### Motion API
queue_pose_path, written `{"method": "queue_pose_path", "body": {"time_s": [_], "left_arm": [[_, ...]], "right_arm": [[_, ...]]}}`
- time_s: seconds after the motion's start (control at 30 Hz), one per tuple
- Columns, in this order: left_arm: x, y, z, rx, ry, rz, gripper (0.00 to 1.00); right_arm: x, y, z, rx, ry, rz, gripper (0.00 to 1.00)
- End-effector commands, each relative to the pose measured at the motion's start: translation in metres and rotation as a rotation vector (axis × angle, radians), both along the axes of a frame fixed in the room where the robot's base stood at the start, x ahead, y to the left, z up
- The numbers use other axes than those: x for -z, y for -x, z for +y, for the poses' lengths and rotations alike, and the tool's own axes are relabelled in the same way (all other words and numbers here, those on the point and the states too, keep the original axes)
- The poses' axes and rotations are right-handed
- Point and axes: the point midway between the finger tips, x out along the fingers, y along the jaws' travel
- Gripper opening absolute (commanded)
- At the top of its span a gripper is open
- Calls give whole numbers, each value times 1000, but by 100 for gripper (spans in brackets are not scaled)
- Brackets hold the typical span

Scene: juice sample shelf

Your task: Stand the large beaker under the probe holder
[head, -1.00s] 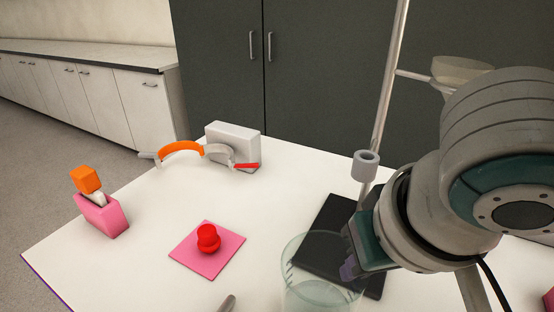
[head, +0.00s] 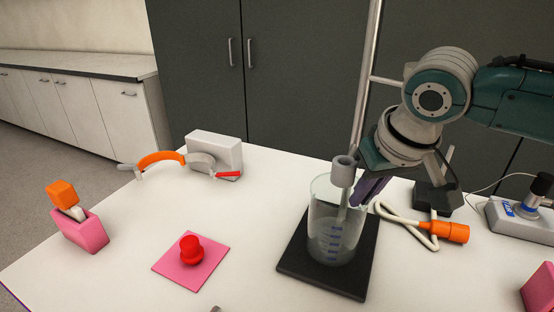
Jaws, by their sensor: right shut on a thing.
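The large beaker (head: 335,238) is clear glass with blue graduation marks. It appears upright on or just over the black base plate (head: 327,283) of the stand; I cannot tell if it touches. The grey ring-shaped probe holder (head: 344,171) is at the beaker's mouth, and a pale rod shows below it, seemingly inside the beaker. My right gripper (head: 362,194) is shut on the beaker's right upper wall, with its purple fingers partly hidden behind the glass. My left gripper is not in view.
An orange-tipped probe (head: 452,232) with a looped cable lies right of the base plate. A grey device (head: 520,222) stands farther right. A red-capped piece (head: 191,250) sits on a pink mat (head: 170,267). A pink block (head: 84,232) stands at left. The table's middle is clear.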

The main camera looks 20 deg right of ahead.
Motion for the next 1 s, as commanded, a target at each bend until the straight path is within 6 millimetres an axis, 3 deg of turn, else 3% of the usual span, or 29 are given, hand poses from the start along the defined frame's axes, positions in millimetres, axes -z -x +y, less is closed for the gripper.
{"method": "queue_pose_path", "body": {"time_s": [0.5, 0.53, 0.6, 0.87, 1.0], "left_arm": [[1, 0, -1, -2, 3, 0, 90], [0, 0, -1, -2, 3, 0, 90], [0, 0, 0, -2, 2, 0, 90], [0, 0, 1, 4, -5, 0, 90], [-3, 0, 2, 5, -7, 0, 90]], "right_arm": [[12, 1, 2, -2, -2, 1, 0], [13, 2, 1, -2, 0, 3, 12], [12, 2, 1, -2, 0, 3, 20], [11, 1, 1, -2, 0, 2, 21], [1, 5, 2, -3, 1, 2, 21]]}}
